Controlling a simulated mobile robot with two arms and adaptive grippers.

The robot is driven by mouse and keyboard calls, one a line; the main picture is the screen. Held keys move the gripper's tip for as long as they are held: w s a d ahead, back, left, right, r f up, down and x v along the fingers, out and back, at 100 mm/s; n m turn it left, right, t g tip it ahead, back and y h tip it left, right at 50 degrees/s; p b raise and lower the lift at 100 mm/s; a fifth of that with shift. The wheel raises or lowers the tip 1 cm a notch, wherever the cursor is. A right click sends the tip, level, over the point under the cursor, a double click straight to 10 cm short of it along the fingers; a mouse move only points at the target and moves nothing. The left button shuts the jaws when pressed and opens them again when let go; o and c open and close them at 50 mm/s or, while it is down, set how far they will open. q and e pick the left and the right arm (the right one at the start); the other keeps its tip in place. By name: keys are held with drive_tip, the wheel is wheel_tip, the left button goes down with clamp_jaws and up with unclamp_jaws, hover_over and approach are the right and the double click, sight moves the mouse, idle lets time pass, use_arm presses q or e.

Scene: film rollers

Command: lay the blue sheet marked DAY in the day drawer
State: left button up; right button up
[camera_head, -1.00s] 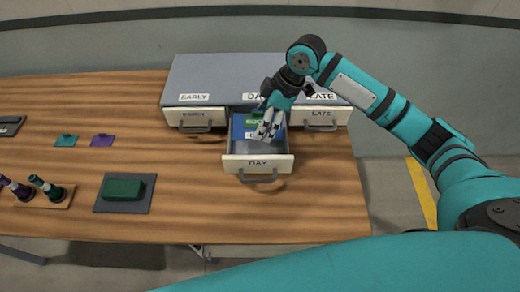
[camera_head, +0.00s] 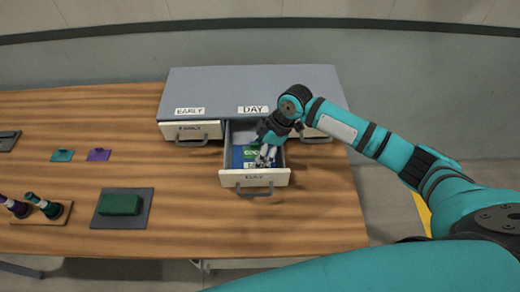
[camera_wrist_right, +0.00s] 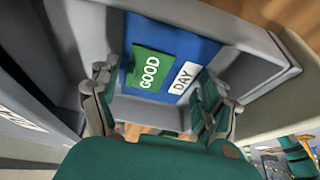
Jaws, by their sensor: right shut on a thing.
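The blue sheet (camera_head: 237,156) carries a green GOOD tag and a white DAY label. It is inside the open day drawer (camera_head: 284,179), within its walls, and the gripper partly covers it in the head view. My right gripper (camera_head: 266,157) is low in the drawer, shut on the blue sheet. In the right wrist view the sheet (camera_wrist_right: 198,48) shows between and beyond the two fingers (camera_wrist_right: 157,98), with GOOD and DAY readable. I cannot tell whether the sheet touches the drawer floor. My left gripper is not in view.
The grey cabinet (camera_head: 215,85) has a closed EARLY drawer (camera_head: 165,131) on the left; my arm partly hides the right-hand drawer (camera_head: 313,133). A green block on a grey mat (camera_head: 105,217), two small tags and stamp-like tools (camera_head: 45,207) stand left. The table's middle is clear.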

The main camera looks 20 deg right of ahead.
drive_tip(key=o, duration=0.8)
drive_tip(key=shift+o, duration=0.2)
drive_tip(key=b+v, duration=0.1)
drive_tip(key=v, duration=1.1)
drive_tip(key=shift+r, duration=0.1)
